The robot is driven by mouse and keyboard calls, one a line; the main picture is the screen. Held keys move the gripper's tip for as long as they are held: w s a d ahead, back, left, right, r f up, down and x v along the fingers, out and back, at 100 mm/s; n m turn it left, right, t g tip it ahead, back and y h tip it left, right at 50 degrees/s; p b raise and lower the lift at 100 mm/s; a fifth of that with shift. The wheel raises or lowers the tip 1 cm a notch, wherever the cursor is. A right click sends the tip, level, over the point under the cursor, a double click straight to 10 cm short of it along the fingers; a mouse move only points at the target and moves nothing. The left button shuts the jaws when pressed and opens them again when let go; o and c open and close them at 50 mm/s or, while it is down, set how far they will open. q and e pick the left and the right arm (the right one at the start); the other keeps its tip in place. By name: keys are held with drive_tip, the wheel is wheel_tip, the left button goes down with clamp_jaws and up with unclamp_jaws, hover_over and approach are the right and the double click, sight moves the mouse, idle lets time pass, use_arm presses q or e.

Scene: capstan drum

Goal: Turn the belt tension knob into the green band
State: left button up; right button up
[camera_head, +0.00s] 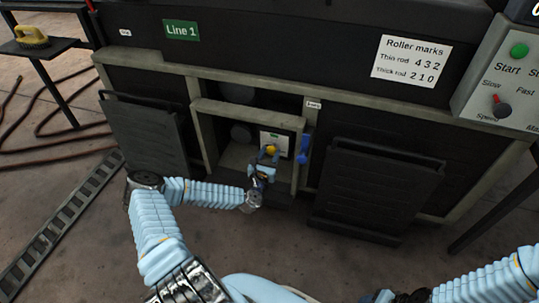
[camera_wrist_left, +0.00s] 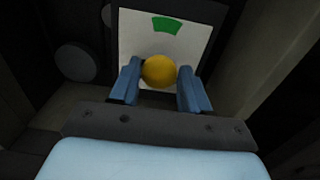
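The belt tension knob is a yellow ball-like knob (camera_head: 271,150) inside the open bay in the machine's front. In the left wrist view the knob (camera_wrist_left: 158,71) stands in front of a white plate (camera_wrist_left: 200,48). The green band (camera_wrist_left: 167,25) is a short arc near the plate's top, above the knob. My left gripper (camera_head: 264,160) reaches into the bay; in its wrist view the blue fingers (camera_wrist_left: 160,82) straddle the knob, apart, with a narrow gap showing on each side. Any pointer on the knob is hidden. Part of my right arm shows at bottom right, but its gripper cannot be made out.
A blue handle (camera_head: 304,148) sits right of the plate, close to my left gripper. The bay's frame posts (camera_head: 203,140) stand around it. Dark panels (camera_head: 148,130) (camera_head: 370,185) hang open on both sides. A control box (camera_head: 500,85) is at right; floor lies in front.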

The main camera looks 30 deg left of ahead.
use_arm(q)
drive_tip(key=c, duration=0.5)
drive_tip(key=shift+c, duration=0.2)
drive_tip(key=shift+m, duration=0.3)
drive_tip(key=m+b, duration=0.1)
drive_tip(key=m, duration=0.2)
drive_tip(key=shift+d+f+b, duration=0.1)
drive_tip(key=shift+b, duration=0.2)
drive_tip(key=m+b, duration=0.1)
drive_tip(key=m, duration=0.4)
drive_tip(key=shift+d, duration=0.1)
drive_tip(key=m+b, duration=0.1)
drive_tip(key=m, duration=0.4)
drive_tip(key=shift+f, duration=0.15)
drive_tip(key=m+b, duration=0.1)
drive_tip(key=m, duration=0.4)
drive_tip(key=shift+f+m+b, duration=0.1)
drive_tip(key=shift+m+b, duration=0.3)
